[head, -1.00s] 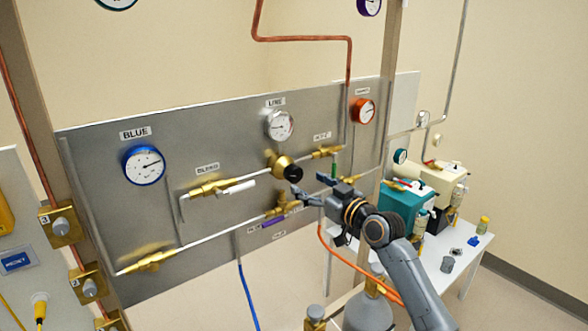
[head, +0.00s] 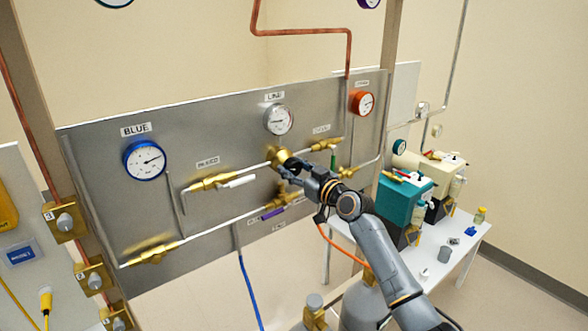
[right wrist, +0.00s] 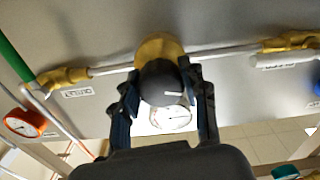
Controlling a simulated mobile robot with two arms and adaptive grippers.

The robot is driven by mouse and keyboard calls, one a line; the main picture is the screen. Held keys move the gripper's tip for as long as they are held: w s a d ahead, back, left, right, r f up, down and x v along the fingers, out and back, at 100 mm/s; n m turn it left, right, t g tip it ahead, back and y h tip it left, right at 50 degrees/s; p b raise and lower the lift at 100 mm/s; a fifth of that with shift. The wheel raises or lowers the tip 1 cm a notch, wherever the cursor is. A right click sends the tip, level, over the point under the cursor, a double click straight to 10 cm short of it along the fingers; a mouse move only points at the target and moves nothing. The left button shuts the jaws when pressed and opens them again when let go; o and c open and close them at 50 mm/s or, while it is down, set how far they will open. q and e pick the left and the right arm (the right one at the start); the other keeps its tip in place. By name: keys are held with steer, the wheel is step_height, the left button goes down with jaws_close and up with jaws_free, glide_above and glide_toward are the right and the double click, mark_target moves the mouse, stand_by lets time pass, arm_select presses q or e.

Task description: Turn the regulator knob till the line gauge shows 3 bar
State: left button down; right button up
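The regulator knob (right wrist: 163,83) is black with a white mark and sits on a brass body (head: 277,155) on the steel panel. My right gripper (head: 287,167) is at the knob. In the right wrist view my right gripper's fingers (right wrist: 160,85) lie on either side of the knob, very close to it; whether they press on it I cannot tell. The white line gauge (head: 279,120) is above the regulator under its LINE label, and shows partly between the fingers in the wrist view (right wrist: 170,117). Its reading is too small to tell. My left gripper is out of view.
A blue gauge (head: 145,160) is on the panel's left and an orange gauge (head: 362,103) on its right. Brass valves with a white handle (head: 239,182), a purple handle (head: 272,214) and a green handle (head: 334,160) surround the regulator. A table (head: 458,262) with pumps stands at right.

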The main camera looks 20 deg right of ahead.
steer(key=c, duration=0.3)
steer(key=shift+c, duration=0.2)
steer(key=shift+m+b, duration=0.4)
steer(key=shift+m, duration=3.4)
